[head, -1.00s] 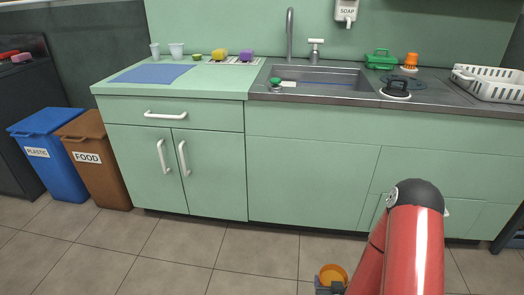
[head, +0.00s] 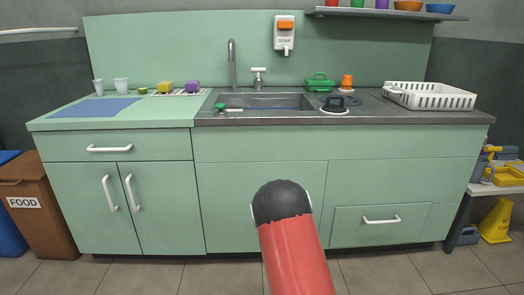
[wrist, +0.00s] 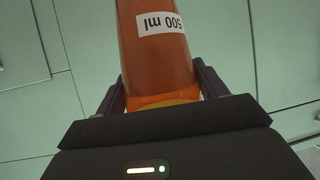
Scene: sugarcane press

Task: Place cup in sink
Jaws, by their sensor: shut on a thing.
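An orange cup (wrist: 158,55) with a white "500 ml" label fills the middle of the wrist view. My gripper (wrist: 160,88) is shut on it, with a dark finger on each side. In the head view the red arm stands in front of the cabinets, and neither cup nor gripper shows there. The steel sink (head: 285,101) is set in the counter behind the arm, under the tap (head: 232,65). A green-topped item (head: 219,107) is at its left front edge.
A white dish rack (head: 430,97) stands at the counter's right end. A black-handled item (head: 334,106), a green caddy (head: 320,83) and an orange item (head: 347,82) are right of the sink. Sponges (head: 165,87) and two cups (head: 121,85) stand left. A food bin (head: 38,215) is at far left.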

